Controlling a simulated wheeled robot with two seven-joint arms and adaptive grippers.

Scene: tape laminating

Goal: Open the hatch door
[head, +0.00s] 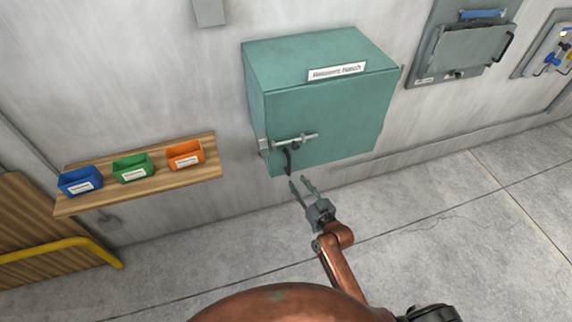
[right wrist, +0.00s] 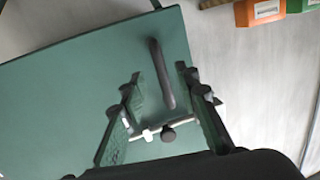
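The teal hatch box (head: 325,115) is fixed to the wall, with its front door shut. My right gripper (head: 303,183) is open and empty, just below and right of the handle. In the right wrist view the dark handle (right wrist: 162,75) appears between the spread fingers of the right gripper (right wrist: 158,85), with no visible grip on it. The silver latch bar (right wrist: 150,132) shows lower there, partly hidden by the fingers. My left gripper is not in view.
A wooden shelf (head: 140,184) at left holds blue (head: 80,181), green (head: 133,168) and orange (head: 185,155) bins. A grey panel (head: 465,50) is on the wall at right. A yellow rail (head: 60,247) stands lower left. The floor below the hatch is clear.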

